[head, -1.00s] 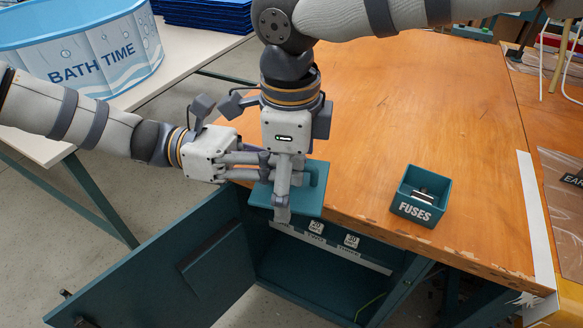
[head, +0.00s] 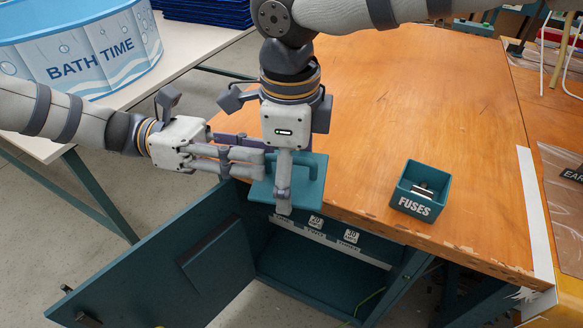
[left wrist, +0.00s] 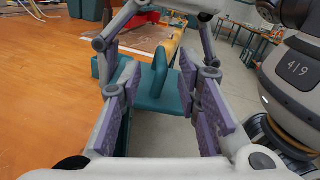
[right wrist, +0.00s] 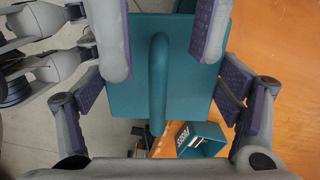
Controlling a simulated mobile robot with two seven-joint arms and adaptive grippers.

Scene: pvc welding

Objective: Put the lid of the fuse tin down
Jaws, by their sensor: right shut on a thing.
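The lid (head: 313,190) of the fuse tin is a flat teal plate with a raised handle, held near the table's front edge. My right gripper (head: 284,195) comes down onto it and is shut on its opposite edges; in the right wrist view the lid (right wrist: 190,90) lies between the fingers (right wrist: 165,45). My left gripper (head: 262,162) points right at the lid's left side. In the left wrist view its pads (left wrist: 160,110) are apart, with the handle (left wrist: 159,72) visible beyond them. The open teal tin (head: 411,207), marked FUSES, stands on the table with fuses inside.
The wooden table (head: 400,110) is clear behind the tin. Below its front edge is a teal cabinet (head: 320,268) with its door (head: 170,275) open to the left. A side table at left holds a blue BATH TIME tub (head: 90,60).

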